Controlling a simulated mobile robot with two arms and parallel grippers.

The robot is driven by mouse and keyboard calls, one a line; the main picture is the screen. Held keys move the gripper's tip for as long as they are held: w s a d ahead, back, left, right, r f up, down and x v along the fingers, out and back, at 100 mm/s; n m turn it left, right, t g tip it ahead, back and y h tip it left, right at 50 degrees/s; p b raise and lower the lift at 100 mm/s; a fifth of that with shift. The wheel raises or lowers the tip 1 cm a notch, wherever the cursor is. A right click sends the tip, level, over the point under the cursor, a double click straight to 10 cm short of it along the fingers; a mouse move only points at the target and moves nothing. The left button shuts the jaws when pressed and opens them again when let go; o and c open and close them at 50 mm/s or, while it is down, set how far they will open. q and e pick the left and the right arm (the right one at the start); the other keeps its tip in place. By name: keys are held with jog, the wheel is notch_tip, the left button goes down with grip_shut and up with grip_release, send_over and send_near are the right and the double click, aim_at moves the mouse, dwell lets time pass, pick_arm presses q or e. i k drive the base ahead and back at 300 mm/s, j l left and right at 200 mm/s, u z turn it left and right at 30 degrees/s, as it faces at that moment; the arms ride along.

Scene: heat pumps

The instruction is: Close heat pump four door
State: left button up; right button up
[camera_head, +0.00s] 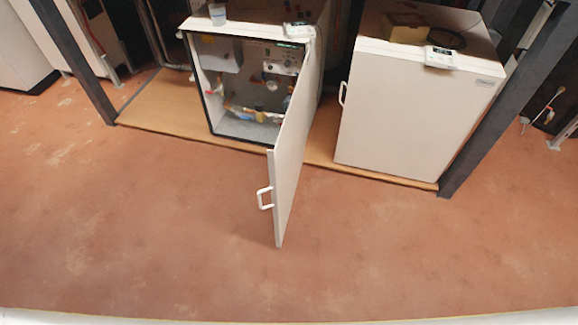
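A white heat pump cabinet (203,22) stands left of centre on a low wooden platform. Its door (288,168) is swung wide open on its right-side hinge and juts out toward me. A white handle (265,198) sits on the door's left-facing side near its free edge. Pipes, valves and a control panel (283,58) show inside the cabinet. A second white heat pump (415,118) stands to the right with its door shut; a handle (343,93) is at its left edge. No number is readable on either cabinet. Neither gripper is in view.
The reddish floor (140,230) in front is clear. Dark posts stand at the platform's left (80,62) and right (505,105) ends. A cup (217,14), small control units and a yellow box (405,28) rest on the cabinet tops.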

aim_at(285, 161)
jog(key=i+l+u, duration=0.45)
jog(key=i+l, duration=0.45)
